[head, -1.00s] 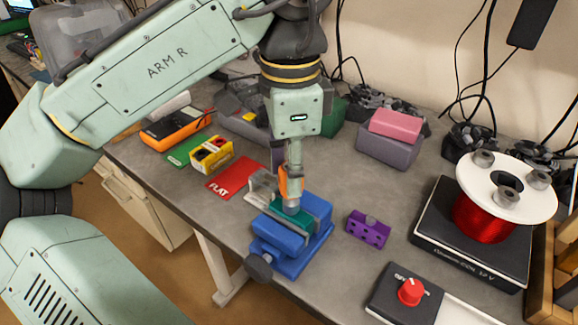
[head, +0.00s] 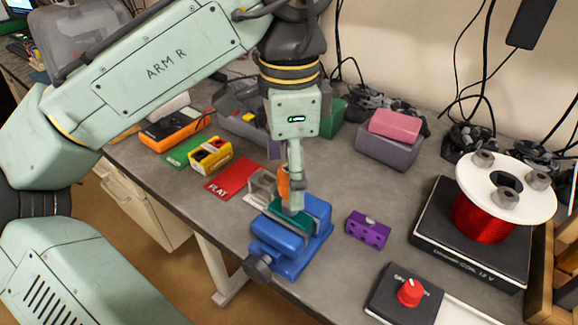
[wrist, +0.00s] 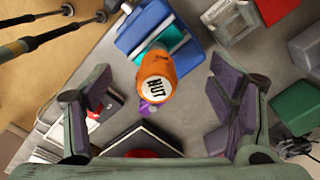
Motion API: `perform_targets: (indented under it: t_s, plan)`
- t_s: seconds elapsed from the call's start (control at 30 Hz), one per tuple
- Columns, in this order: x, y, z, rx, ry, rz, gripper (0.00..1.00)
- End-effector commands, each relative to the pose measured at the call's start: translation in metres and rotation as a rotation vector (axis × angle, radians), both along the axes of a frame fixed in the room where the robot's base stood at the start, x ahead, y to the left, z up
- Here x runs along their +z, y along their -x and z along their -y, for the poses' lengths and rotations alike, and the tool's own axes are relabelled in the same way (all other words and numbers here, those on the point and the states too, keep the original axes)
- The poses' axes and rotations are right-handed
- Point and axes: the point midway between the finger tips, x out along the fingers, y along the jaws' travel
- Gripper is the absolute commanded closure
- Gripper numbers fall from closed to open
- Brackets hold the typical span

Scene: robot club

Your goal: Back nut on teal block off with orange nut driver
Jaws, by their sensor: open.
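The teal block (head: 291,223) is clamped in the blue vise (head: 289,248) at the table's front. In the wrist view the teal block (wrist: 173,42) shows between the blue jaws. The orange nut driver (head: 283,181) stands over the block, partly hidden behind my gripper (head: 296,194). Its orange handle with a white NUT cap (wrist: 157,78) shows from above in the wrist view. My gripper (wrist: 164,92) is open, with its purple-padded fingers well apart on either side of the driver and a gap on both sides. The driver's tip and the block's nuts are hidden.
A clear tray (head: 262,187) stands beside the vise. A purple block (head: 368,229) lies to its right. The coil stand with red wire (head: 482,220) and a red-knob switch box (head: 408,294) are at right. A red FLAT card (head: 232,178) lies left.

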Motion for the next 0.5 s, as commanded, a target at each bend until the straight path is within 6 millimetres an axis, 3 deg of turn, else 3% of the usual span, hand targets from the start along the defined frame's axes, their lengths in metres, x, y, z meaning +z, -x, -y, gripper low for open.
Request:
perform_targets:
  t_s: [0.5]
  plan:
    - [0.0,0.0,0.0,-0.777,0.0,0.0,0.23]
